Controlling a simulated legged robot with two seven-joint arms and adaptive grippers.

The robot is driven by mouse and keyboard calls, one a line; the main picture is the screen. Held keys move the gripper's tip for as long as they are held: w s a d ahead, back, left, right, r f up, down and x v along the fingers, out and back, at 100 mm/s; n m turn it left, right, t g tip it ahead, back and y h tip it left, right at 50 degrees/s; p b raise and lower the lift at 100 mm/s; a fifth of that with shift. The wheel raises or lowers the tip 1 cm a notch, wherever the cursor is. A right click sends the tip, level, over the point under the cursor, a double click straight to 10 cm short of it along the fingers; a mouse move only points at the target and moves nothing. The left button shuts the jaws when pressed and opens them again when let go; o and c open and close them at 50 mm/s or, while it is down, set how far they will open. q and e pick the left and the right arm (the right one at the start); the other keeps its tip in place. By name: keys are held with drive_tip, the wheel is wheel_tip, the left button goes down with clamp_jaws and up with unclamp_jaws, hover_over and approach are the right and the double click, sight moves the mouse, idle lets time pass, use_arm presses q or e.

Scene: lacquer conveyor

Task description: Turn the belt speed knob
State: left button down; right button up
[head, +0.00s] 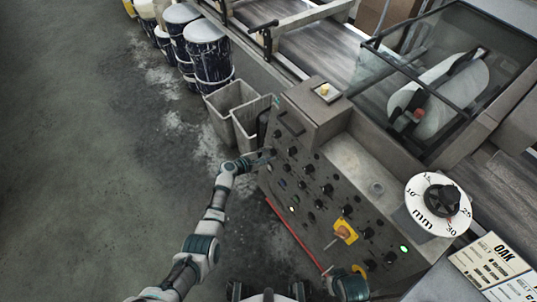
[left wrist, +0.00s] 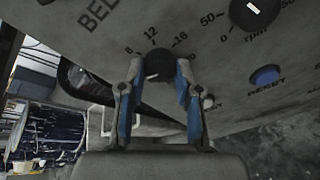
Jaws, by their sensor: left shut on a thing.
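The belt speed knob (left wrist: 157,66) is a small dark dial on the grey panel, with a number scale around it and the letters "BEL" beside it, in the left wrist view. My left gripper (left wrist: 158,78) has its two blue-padded fingers on either side of the knob, shut on it. In the head view, my left gripper (head: 263,156) is at the left edge of the control panel (head: 318,222). The knob is hard to make out there.
An rpm knob (left wrist: 253,12) and a blue reset button (left wrist: 265,76) are close by on the right. The panel has several other dark knobs, and a yellow switch (head: 344,232). Grey bins (head: 231,98) and paint drums (head: 208,55) stand beyond my left gripper. Open floor lies left.

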use_arm(q)
drive_tip(key=shift+a+f, duration=0.15)
drive_tip(key=c, duration=1.1)
unclamp_jaws()
drive_tip(key=shift+c, duration=0.2)
drive_tip(key=o, duration=0.3)
drive_tip(key=shift+o, duration=0.2)
drive_tip(key=shift+w, duration=0.15)
drive_tip(key=v, duration=1.2)
drive_tip(key=shift+f, duration=0.1)
